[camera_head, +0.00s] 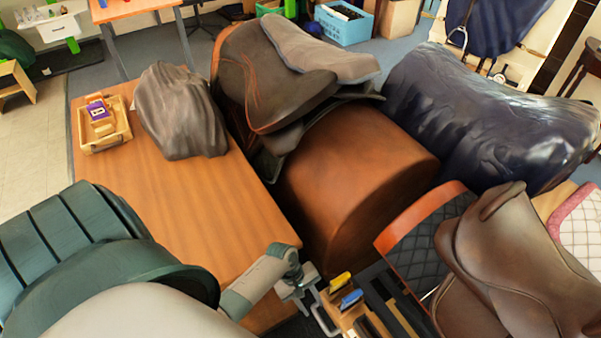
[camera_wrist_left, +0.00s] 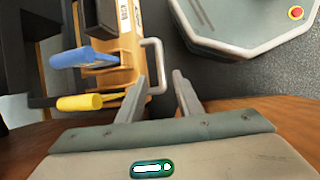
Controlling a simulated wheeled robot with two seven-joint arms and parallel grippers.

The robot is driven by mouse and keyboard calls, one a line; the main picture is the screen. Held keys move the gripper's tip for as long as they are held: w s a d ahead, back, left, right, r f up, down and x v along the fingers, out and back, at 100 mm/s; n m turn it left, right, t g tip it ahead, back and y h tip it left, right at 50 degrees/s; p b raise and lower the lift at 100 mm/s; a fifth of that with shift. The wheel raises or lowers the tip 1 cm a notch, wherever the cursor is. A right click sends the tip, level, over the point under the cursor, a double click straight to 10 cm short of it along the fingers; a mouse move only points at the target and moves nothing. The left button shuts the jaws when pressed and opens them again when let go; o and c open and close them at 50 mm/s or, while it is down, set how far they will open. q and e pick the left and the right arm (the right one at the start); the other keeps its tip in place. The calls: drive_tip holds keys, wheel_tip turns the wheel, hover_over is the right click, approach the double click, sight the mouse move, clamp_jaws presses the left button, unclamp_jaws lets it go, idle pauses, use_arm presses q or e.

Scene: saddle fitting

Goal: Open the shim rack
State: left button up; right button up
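The shim rack (camera_head: 347,321) is a wooden, drawer-like unit in a dark frame at the bottom of the head view. It also shows in the left wrist view (camera_wrist_left: 128,45), with a blue-handled and a yellow-handled piece in it. Its pale U-shaped handle (camera_wrist_left: 159,62) sticks out from the front. My left gripper (camera_head: 303,284) is close to the handle. In the left wrist view its fingers (camera_wrist_left: 159,77) are apart, with the handle's near end between them in the picture; contact cannot be told. My right gripper is out of view.
A wooden table (camera_head: 190,205) carries a grey covered lump (camera_head: 180,112) and a small tray (camera_head: 117,138). A brown saddle stand (camera_head: 350,185) with a saddle (camera_head: 265,85) stands behind the rack. Another brown saddle (camera_head: 510,265) is close on the right.

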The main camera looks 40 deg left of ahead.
use_arm(q)
drive_tip(key=v, duration=0.9)
drive_tip(key=shift+r, duration=0.15)
